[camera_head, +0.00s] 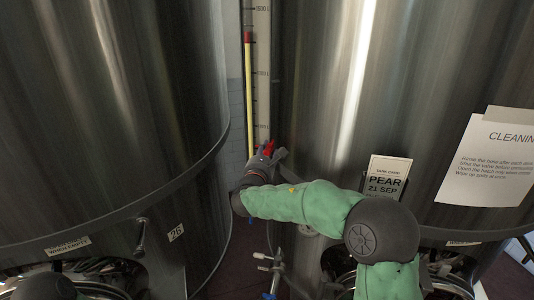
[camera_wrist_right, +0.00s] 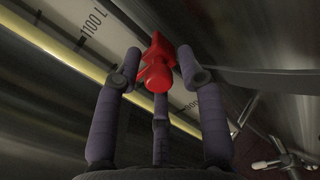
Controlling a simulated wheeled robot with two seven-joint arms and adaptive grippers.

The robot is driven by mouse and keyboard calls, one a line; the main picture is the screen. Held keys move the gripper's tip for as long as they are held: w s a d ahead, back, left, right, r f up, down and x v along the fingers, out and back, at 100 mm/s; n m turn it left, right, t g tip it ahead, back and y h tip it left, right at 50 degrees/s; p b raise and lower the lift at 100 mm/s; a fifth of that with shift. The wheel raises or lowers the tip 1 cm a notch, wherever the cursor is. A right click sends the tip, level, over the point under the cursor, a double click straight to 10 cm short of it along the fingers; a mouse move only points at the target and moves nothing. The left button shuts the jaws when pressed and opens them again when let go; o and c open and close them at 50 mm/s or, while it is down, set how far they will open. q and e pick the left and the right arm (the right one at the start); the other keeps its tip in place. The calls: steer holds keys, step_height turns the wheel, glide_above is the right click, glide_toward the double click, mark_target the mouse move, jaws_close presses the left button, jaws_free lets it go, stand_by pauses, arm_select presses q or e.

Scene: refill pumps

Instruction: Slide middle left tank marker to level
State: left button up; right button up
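The red tank marker (camera_head: 269,147) sits low on the white scale strip (camera_head: 262,50) between the two steel tanks. In the right wrist view the marker (camera_wrist_right: 157,65) lies on the scale between the marks 1100 L and what looks like 900. My right gripper (camera_head: 265,160) is at the marker. In the wrist view its fingertips (camera_wrist_right: 158,62) stand on either side of the marker with narrow gaps, and a third finger points at it from below. A yellow sight tube (camera_head: 249,95) runs beside the scale, with a red part near its top (camera_head: 247,38). My left gripper is not in view.
Large steel tanks stand left (camera_head: 110,100) and right (camera_head: 420,80), leaving a narrow gap. A PEAR card (camera_head: 387,178) and a cleaning notice (camera_head: 487,160) hang on the right tank. A valve with pipes (camera_head: 268,263) is below my right forearm.

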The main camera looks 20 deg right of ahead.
mark_target(270, 44)
jaws_close()
step_height(270, 44, up, 18)
steer(key=p, duration=0.7)
steer(key=shift+f, duration=0.25)
step_height(270, 44, up, 15)
steer(key=p, duration=0.8)
steer(key=shift+o, duration=2.3)
jaws_free()
steer(key=shift+f, duration=0.1)
steer(key=v, duration=1.2)
